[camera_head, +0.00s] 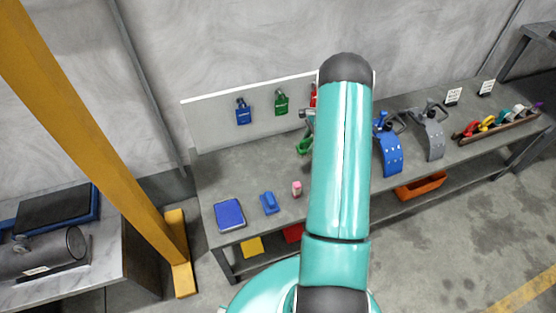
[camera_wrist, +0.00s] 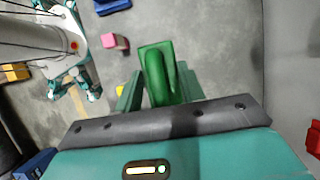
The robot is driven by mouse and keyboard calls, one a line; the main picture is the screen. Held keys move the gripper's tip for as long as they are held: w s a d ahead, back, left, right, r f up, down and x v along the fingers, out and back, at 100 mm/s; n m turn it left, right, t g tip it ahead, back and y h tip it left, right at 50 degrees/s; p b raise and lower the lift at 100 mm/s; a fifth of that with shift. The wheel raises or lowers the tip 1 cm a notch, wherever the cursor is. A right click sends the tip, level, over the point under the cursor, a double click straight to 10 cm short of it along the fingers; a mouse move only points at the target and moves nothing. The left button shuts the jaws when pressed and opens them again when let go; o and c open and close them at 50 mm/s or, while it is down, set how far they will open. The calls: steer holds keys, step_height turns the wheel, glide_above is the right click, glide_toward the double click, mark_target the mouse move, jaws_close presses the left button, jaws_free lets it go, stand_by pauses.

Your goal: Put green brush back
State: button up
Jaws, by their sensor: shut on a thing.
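My gripper (camera_wrist: 158,92) is shut on the green brush (camera_wrist: 162,70) in the wrist view, with a teal-green finger on each side of it. In the head view the green brush (camera_head: 304,147) shows just left of my arm, above the workbench and in front of the white board. My arm hides most of the gripper there. I cannot tell whether the brush touches anything besides my fingers.
A blue brush-like block (camera_head: 269,203), a small pink piece (camera_head: 297,188) and a blue pad (camera_head: 229,214) lie on the left bench top. A yellow post (camera_head: 100,130) rises at the left.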

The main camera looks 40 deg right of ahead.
steer(key=w+a+f, duration=0.2)
steer(key=w+f, duration=0.1)
steer(key=w+a+f, duration=0.6)
steer(key=shift+w+a, duration=0.25)
steer(key=shift+w, duration=0.1)
steer(key=shift+w+a+f, duration=0.1)
steer(key=shift+f, duration=0.85)
steer(key=shift+w+a+f, duration=0.1)
steer(key=shift+f, duration=0.85)
steer(key=o, duration=1)
steer(key=shift+d+f, duration=0.1)
